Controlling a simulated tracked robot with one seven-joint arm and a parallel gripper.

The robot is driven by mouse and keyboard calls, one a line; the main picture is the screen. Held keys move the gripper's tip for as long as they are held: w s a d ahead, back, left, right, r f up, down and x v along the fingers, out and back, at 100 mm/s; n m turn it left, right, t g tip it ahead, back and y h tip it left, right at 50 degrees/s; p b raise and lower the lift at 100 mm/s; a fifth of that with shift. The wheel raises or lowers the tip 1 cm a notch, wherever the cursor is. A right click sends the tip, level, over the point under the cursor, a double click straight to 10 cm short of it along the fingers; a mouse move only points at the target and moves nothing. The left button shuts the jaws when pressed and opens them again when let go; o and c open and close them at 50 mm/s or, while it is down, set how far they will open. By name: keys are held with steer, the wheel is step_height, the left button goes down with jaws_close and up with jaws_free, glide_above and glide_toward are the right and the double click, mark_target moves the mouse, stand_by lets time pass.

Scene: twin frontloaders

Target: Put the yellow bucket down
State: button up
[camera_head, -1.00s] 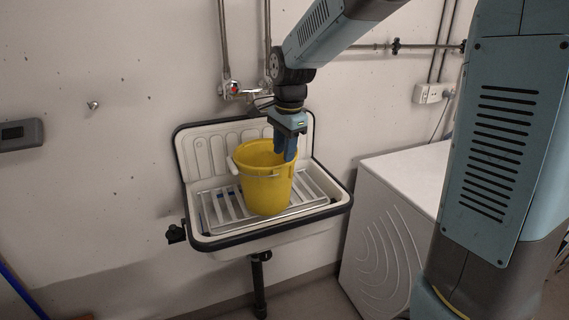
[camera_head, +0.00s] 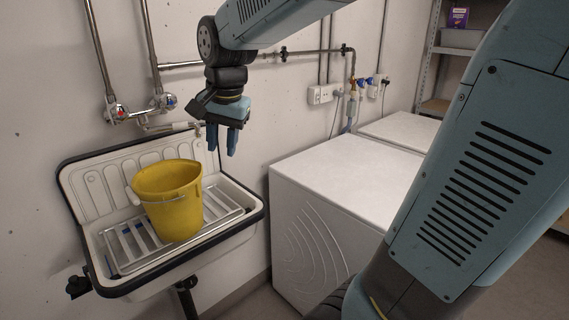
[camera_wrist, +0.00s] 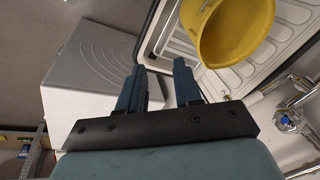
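The yellow bucket (camera_head: 170,203) stands upright on the slatted rack of the white sink (camera_head: 106,172) in the head view. Its thin handle hangs down across its front. My gripper (camera_head: 222,146) is up and to the right of the bucket, apart from it, with its two blue fingers pointing down. In the wrist view the fingers (camera_wrist: 160,88) are spread with nothing between them. The bucket (camera_wrist: 236,32) shows there beyond the fingers, toward the upper right, and part of it is cut off by the frame edge.
Wall taps (camera_head: 165,102) and a spout sit behind the sink. A white front-loading machine (camera_head: 320,220) stands right of the sink, with a second white one (camera_head: 402,130) beyond it. A metal shelf (camera_head: 437,72) is at the far right. The air around my gripper is clear.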

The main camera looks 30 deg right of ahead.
steer(key=s+d+n+t, duration=0.2)
steer(key=s+d+n, duration=0.5)
steer(key=s, duration=0.7)
steer(key=shift+d+f+t+h, duration=0.4)
steer(key=shift+d, duration=0.2)
